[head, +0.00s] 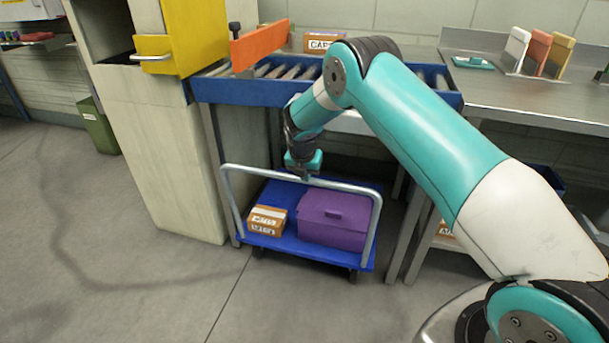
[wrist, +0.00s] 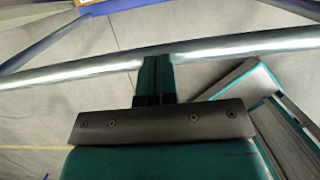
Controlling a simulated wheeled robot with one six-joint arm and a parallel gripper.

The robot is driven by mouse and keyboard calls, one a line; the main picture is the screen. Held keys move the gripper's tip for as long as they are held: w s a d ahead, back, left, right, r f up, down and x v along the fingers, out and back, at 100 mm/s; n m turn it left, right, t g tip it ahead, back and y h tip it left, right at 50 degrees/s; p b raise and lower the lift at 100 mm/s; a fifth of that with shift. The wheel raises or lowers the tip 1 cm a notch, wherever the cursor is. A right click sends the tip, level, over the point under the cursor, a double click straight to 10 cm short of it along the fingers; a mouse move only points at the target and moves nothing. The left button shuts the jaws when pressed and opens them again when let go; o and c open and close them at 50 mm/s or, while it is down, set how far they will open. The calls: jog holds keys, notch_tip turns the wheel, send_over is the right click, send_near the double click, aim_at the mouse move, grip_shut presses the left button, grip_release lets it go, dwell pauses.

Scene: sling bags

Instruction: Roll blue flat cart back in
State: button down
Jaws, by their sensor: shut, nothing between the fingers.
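The blue flat cart (head: 287,240) stands on the floor, partly under the blue roller conveyor. Its grey metal push handle (head: 270,174) faces me and arches over the deck. A small cardboard box (head: 267,220) and a purple lidded box (head: 335,218) ride on the deck. My gripper (head: 304,177) is at the handle's top bar. In the wrist view the handle bar (wrist: 225,48) runs across the picture, and the shut fingers (wrist: 156,62) end at it. Nothing is between them. I cannot tell whether they touch the bar.
The blue conveyor (head: 225,91) with an orange stop plate (head: 260,44) is above the cart. A cabinet with an open yellow drawer (head: 155,54) stands left. A steel bench (head: 510,90) is right. The floor in front of the cart is clear.

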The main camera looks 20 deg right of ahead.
jog(key=shift+s+f, duration=0.15)
jog(key=shift+f, duration=0.1)
